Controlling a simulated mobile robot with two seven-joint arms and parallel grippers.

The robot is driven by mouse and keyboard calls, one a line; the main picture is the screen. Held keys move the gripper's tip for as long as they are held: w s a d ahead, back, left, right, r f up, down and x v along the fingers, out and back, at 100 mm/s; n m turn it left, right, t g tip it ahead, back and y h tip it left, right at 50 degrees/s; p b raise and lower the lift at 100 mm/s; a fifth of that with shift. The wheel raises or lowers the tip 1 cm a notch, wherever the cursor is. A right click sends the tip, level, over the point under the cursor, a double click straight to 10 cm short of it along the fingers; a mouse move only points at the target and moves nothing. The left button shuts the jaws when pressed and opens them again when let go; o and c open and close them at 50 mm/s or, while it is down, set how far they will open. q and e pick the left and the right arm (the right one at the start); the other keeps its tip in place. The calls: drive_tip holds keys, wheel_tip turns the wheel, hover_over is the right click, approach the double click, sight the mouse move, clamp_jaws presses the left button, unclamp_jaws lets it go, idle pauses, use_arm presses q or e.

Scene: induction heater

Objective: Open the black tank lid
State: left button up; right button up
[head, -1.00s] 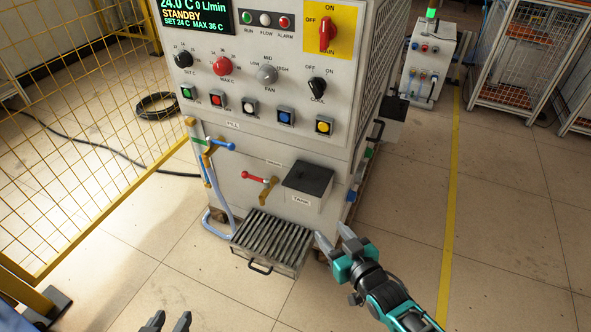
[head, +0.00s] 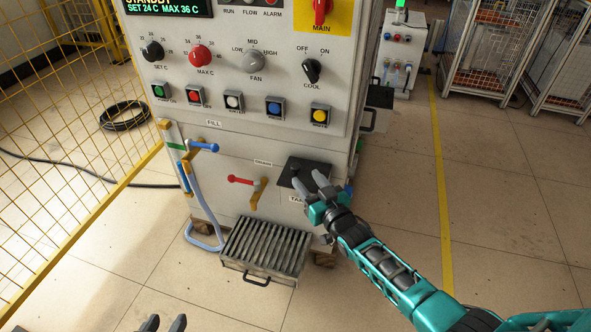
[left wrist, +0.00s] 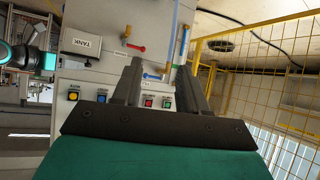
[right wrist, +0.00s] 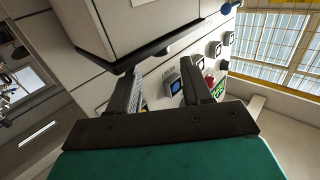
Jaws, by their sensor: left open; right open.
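The black tank lid (head: 316,168) lies flat, shut, on top of the white tank box low on the front of the machine. My right gripper (head: 309,181) is open and empty; in the head view its fingers overlap the lid and partly hide it and the TANK label. In the right wrist view, the dark edge of the lid (right wrist: 120,65) crosses close by the left finger; I cannot tell whether they touch. My left gripper (head: 164,323) is open and empty at the bottom of the head view. The tank box (left wrist: 82,42) also shows in the left wrist view.
Left of the tank are a red-handled valve (head: 247,182) and a blue-handled valve (head: 203,147) with a hose. A slatted drip tray (head: 265,250) juts out below. A yellow mesh fence (head: 60,170) stands at the left. The floor on the right is open.

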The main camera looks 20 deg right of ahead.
sight(298, 170)
drive_tip(key=w+b, duration=0.1)
drive_tip(key=w, duration=0.1)
drive_tip(key=w+a+b, duration=0.1)
drive_tip(key=w, duration=0.2)
drive_tip(key=shift+w+a+f, duration=0.1)
drive_tip(key=shift+w+f, duration=0.05)
drive_tip(key=shift+w, duration=0.15)
drive_tip(key=shift+w+a+b, duration=0.1)
drive_tip(key=shift+w+b, duration=0.2)
drive_tip(key=shift+w, duration=0.4)
